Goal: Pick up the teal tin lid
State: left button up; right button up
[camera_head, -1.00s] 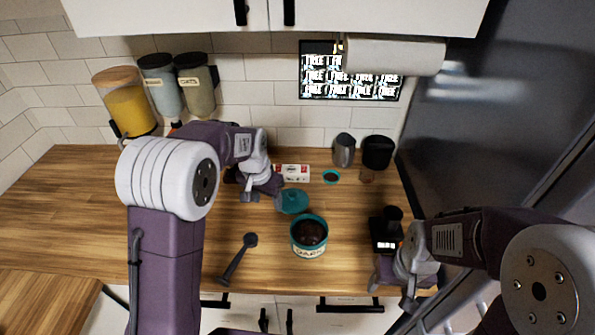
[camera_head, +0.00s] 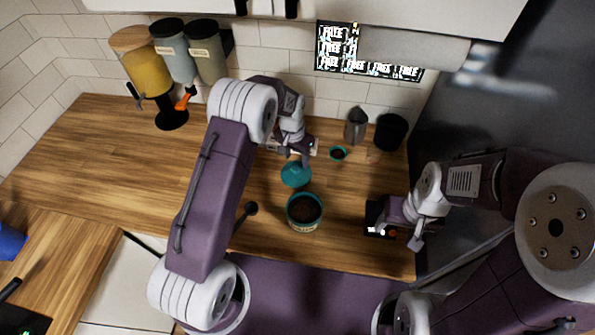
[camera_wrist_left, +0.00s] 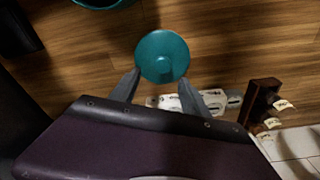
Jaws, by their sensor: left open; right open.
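The round teal tin lid (camera_head: 295,174) lies on the wooden counter just behind the open teal tin (camera_head: 304,228), which holds something dark. In the left wrist view the lid (camera_wrist_left: 162,56) shows a small round knob. My left gripper (camera_wrist_left: 161,82) is open and empty, its fingers apart on either side of the lid's near edge; I cannot tell its height above the counter. In the head view the left gripper (camera_head: 304,157) is at the lid's far side, partly hidden by its wrist. My right gripper (camera_head: 403,240) is open near the black device at right.
A dark scoop (camera_head: 250,208) lies left of the tin. Dispensers (camera_head: 150,75) stand at back left.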

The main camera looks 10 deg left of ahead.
aim_at(296, 167)
pick_arm(q)
jog(key=shift+s+a+f+p, duration=0.25)
jog(key=shift+s+f+p, duration=0.15)
jog(key=shift+f+p, duration=0.35)
notch_tip(296, 167, down, 3)
jog(key=shift+w+r+p, duration=0.1)
jog(key=shift+r+p, duration=0.05)
jog(key=shift+p, duration=0.35)
jog(key=shift+w+d+f, duration=0.15)
jog(key=shift+w+f, duration=0.2)
jog(key=shift+f, duration=0.05)
jog(key=shift+s+r, duration=0.1)
jog(key=shift+s, duration=0.1)
grip_shut()
jog(key=shift+w, duration=0.1)
